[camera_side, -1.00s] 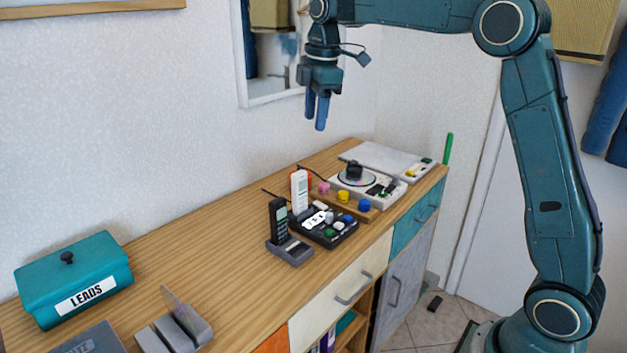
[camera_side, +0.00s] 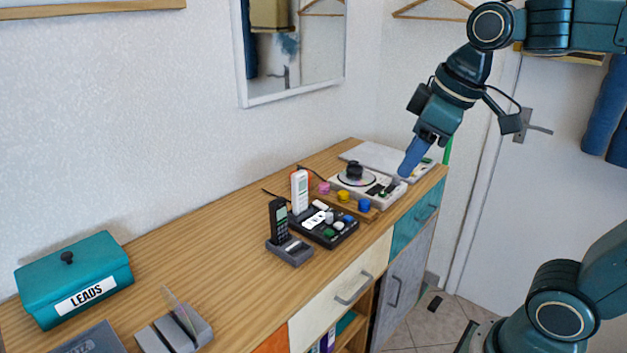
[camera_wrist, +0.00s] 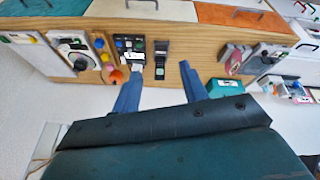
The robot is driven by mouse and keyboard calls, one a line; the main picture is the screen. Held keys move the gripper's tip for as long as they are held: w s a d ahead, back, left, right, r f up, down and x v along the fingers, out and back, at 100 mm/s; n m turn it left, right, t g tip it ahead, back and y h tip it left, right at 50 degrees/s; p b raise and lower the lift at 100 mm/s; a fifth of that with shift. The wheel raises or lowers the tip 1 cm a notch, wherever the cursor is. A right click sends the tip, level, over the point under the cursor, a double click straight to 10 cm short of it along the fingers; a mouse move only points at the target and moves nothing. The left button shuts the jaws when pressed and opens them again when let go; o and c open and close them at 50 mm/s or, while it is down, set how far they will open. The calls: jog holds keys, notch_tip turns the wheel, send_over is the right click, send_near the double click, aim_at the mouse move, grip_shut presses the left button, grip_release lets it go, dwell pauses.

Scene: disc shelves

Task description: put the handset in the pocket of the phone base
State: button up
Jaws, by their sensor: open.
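A black handset (camera_side: 278,220) with a small screen stands upright in a grey phone base (camera_side: 290,252) on the wooden dresser. A white handset (camera_side: 300,190) stands upright just behind it, at the back of a black key panel (camera_side: 335,233); its lower end is partly hidden. In the wrist view the black handset (camera_wrist: 160,72) and white handset (camera_wrist: 134,68) lie beyond the fingertips. My gripper (camera_side: 408,165) is open and empty, well to the right of both handsets, above the dresser's far right end. Its spread fingers also show in the wrist view (camera_wrist: 158,80).
A turntable-like device (camera_side: 356,178) and coloured knobs (camera_side: 343,196) stand right of the handsets. A teal LEADS box (camera_side: 75,278) and a grey holder (camera_side: 175,330) stand at left. The dresser top between box and phone base is clear. A mirror (camera_side: 297,90) hangs behind.

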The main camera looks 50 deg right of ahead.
jog(key=s+f+m+t, duration=0.1)
jog(key=s+f+m, duration=0.2)
jog(key=s+f, duration=0.2)
jog(key=s, duration=0.2)
jog(key=shift+s+a+f, duration=0.35)
jog(key=shift+s, duration=0.05)
